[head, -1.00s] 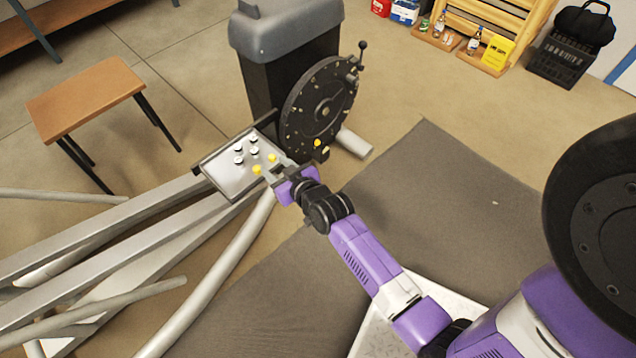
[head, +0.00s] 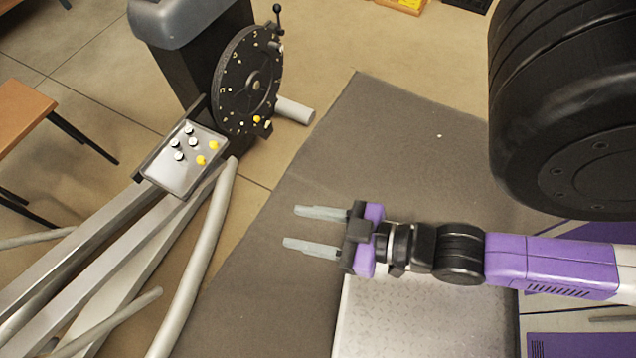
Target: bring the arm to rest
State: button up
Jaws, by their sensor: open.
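My gripper (head: 303,229) is open and empty, its two grey fingers apart and pointing left over the dark mat. My purple and black arm reaches in from the right edge, roughly level across the picture. The gripper is clear of the elliptical machine, with a wide gap to the small grey tray (head: 172,174) on its frame. Several black-and-white pieces and yellow pieces (head: 201,160) sit on that tray.
Silver rails (head: 100,270) run to the lower left. A wooden stool (head: 18,115) is at the left edge. The dark mat (head: 345,140) is bare around the gripper.

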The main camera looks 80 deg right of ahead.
jog(key=shift+n+y, duration=0.5)
jog(key=r, duration=0.1)
jog(key=s+r, duration=0.2)
jog(key=r, duration=0.1)
jog(key=shift+s+a, duration=0.15)
jog(key=shift+a, duration=0.1)
